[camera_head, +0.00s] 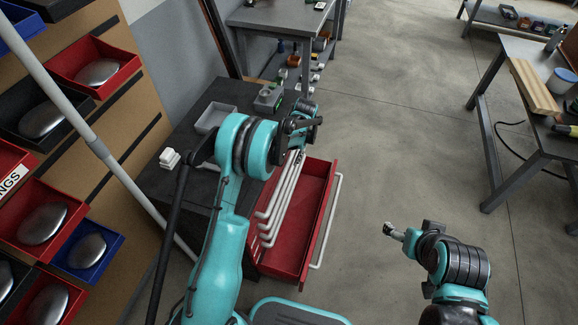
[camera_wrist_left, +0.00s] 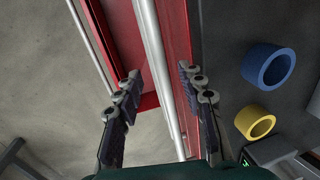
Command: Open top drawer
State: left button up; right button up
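A dark cabinet (camera_head: 150,195) has red drawers with long white handles (camera_head: 279,184) stacked on its front. One red drawer (camera_head: 318,190), below those handles, is pulled out, with its own handle (camera_head: 325,222) at the outer edge. The drawers above it look closed. My left gripper (camera_head: 299,140) is at the cabinet front near the far end of the handles. In the left wrist view my left gripper (camera_wrist_left: 159,72) is open, its fingers on both sides of a white handle bar (camera_wrist_left: 150,35) beside a red drawer front (camera_wrist_left: 178,45). My right gripper (camera_head: 393,231) hangs over bare floor, away from the cabinet.
A grey tray (camera_head: 213,118) and a small device (camera_head: 268,97) stand on the cabinet top. Blue (camera_wrist_left: 268,66) and yellow (camera_wrist_left: 255,123) rings lie near the handle. A shelf of coloured bins (camera_head: 90,65) is at left.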

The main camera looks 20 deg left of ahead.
aim_at(286, 167)
pick_arm(q)
jog(key=f+b, duration=0.1)
jog(key=f, duration=0.2)
jog(key=a+f+b, duration=0.1)
jog(key=f, duration=0.2)
jog(key=shift+a, duration=0.1)
jog(key=shift+r, duration=0.1)
grip_shut()
